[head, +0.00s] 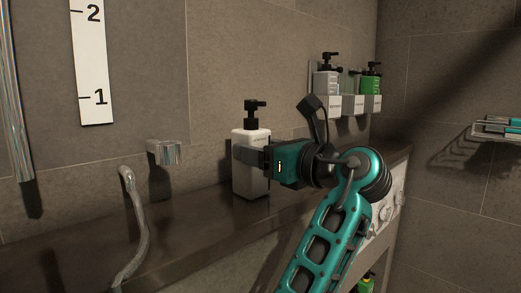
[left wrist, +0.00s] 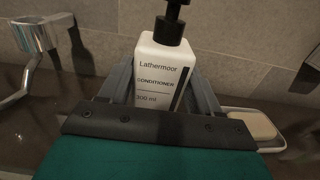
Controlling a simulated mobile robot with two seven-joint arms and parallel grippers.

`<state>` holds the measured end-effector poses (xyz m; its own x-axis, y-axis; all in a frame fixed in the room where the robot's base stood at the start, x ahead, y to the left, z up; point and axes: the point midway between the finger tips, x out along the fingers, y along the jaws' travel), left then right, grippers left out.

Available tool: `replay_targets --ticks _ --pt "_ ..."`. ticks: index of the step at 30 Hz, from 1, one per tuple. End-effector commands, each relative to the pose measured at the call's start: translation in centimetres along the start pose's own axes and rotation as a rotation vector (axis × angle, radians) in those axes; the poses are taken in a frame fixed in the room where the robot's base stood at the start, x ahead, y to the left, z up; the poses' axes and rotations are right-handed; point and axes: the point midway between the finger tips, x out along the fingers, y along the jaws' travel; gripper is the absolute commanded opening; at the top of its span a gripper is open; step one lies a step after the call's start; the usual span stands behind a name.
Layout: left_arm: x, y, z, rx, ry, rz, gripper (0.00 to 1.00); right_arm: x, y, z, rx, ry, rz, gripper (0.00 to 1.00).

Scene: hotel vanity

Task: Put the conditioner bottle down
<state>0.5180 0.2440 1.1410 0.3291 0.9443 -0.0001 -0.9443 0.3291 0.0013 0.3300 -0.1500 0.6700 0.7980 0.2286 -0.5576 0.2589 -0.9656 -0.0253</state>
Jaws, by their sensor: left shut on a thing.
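The conditioner bottle (head: 251,183) is white with a black pump top and stands upright over the dark ledge (head: 190,225) near the wall. Its label reads "Lathermoor CONDITIONER 300 ml" in the left wrist view (left wrist: 160,75). My left gripper (head: 250,154) is shut around the bottle's body from the right side of the head view. In the left wrist view its fingers flank the bottle on both sides. The bottle's base is at about ledge height; I cannot tell whether it touches. My right gripper is not in view.
A wall holder (head: 353,104) carries a grey pump bottle (head: 326,84) and a green one (head: 371,84). A chrome fitting (head: 165,152) and hose (head: 134,225) are left of the bottle. A soap dish (left wrist: 270,146) with soap (left wrist: 249,124) is close on the right in the wrist view.

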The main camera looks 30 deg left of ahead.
Motion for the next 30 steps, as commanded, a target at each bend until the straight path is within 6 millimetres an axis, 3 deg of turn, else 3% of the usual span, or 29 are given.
replay_targets --ticks 9,17,30 --pt "0.0 0.0 -0.1 0.000 0.000 0.000 0.89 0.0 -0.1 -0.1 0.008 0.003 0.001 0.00" --pt "0.0 0.0 0.1 -0.001 0.000 0.000 0.89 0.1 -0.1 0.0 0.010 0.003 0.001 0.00" --pt "-6.5 -0.1 0.2 0.000 0.002 -0.002 0.89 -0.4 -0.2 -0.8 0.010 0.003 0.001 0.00"
